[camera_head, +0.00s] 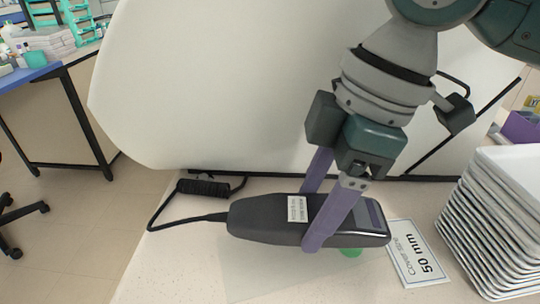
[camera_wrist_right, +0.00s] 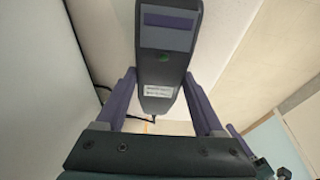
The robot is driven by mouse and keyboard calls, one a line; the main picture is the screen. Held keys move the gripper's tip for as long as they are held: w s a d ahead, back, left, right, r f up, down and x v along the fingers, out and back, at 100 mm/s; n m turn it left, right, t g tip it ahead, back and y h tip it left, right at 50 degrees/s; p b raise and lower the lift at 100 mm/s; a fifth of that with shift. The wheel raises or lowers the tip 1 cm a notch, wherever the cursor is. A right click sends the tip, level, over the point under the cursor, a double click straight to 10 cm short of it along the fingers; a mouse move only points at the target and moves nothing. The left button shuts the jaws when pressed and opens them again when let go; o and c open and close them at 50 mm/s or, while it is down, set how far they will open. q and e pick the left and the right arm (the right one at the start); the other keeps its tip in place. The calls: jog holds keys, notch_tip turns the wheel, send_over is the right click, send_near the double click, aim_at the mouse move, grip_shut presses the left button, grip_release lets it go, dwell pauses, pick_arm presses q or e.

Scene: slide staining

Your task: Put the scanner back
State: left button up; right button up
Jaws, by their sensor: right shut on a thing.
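The scanner (camera_head: 262,222) is a dark grey handheld device with a white label and a black cable at its left end. In the head view it lies level between the purple fingers of my right gripper (camera_head: 322,225), which is shut on its middle. A shadow shows on the counter below it, but I cannot tell how high it is held. The right wrist view shows the scanner (camera_wrist_right: 168,65) between both fingers (camera_wrist_right: 165,100), with its screen end toward the top. My left gripper is not in view.
A stack of white trays (camera_head: 492,225) stands at the right. A white card reading "50 mm" (camera_head: 418,255) lies on the counter (camera_head: 190,265), near a partly hidden green object (camera_head: 351,253). A large white panel (camera_head: 230,90) rises behind. The counter's front left is clear.

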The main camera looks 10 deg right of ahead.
jog(key=shift+f, duration=1.6)
jog(key=shift+f, duration=0.15)
jog(key=o, duration=1.6)
jog(key=shift+c, duration=0.2)
jog(key=shift+r, duration=0.25)
jog(key=p+v, duration=0.1)
jog(key=v, duration=1)
jog(key=shift+d, duration=0.1)
jog(key=shift+d+r, duration=0.1)
jog(key=shift+r, duration=0.3)
